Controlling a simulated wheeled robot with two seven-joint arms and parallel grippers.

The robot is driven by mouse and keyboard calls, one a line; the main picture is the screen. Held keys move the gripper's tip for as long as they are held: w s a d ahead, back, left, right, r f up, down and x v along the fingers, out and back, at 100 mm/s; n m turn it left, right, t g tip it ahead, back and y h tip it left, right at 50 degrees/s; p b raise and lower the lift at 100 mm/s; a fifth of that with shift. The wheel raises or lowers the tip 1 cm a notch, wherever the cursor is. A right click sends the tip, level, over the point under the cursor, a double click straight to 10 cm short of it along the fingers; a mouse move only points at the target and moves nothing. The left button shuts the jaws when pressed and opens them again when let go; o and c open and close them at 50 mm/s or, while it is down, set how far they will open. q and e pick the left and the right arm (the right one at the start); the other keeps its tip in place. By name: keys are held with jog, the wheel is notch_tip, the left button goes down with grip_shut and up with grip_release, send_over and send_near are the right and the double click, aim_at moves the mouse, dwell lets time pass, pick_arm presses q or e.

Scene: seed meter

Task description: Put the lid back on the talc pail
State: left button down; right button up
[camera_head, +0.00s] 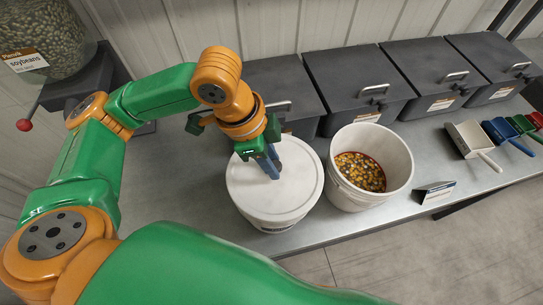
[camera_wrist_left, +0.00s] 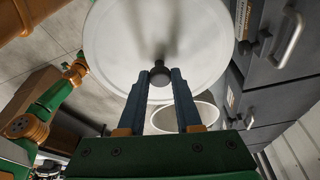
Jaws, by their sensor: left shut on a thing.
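A round white lid (camera_head: 262,190) lies at the top of a white pail (camera_head: 275,227) in the middle of the bench. It looks level and seated or very close to the rim; I cannot tell if any gap is left. My left gripper (camera_head: 270,168) points down at the lid's middle. In the left wrist view the lid (camera_wrist_left: 120,45) fills the upper middle, and its dark knob (camera_wrist_left: 160,76) sits between the fingertips of my left gripper (camera_wrist_left: 160,85), which is shut on it. The pail's inside is hidden. My right gripper (camera_wrist_left: 76,69) shows small at the left of the wrist view.
An open white bucket (camera_head: 400,160) of mixed seeds stands close to the pail's right. Dark lidded bins (camera_head: 355,75) line the back. A small sign (camera_head: 434,192), scoops (camera_head: 470,140) and a soybean hopper (camera_head: 50,40) are also there. The bench (camera_head: 400,210) is bare in front.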

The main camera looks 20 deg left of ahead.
pick_arm(q)
jog(key=shift+s+r, duration=0.1)
jog(key=shift+s, duration=0.2)
jog(key=shift+w, duration=0.1)
jog(key=shift+w, duration=0.2)
jog(key=shift+p, duration=0.35)
jog(key=shift+s+p, duration=0.15)
jog(key=shift+p, duration=0.2)
jog(key=shift+f, duration=0.25)
dwell(0.9)
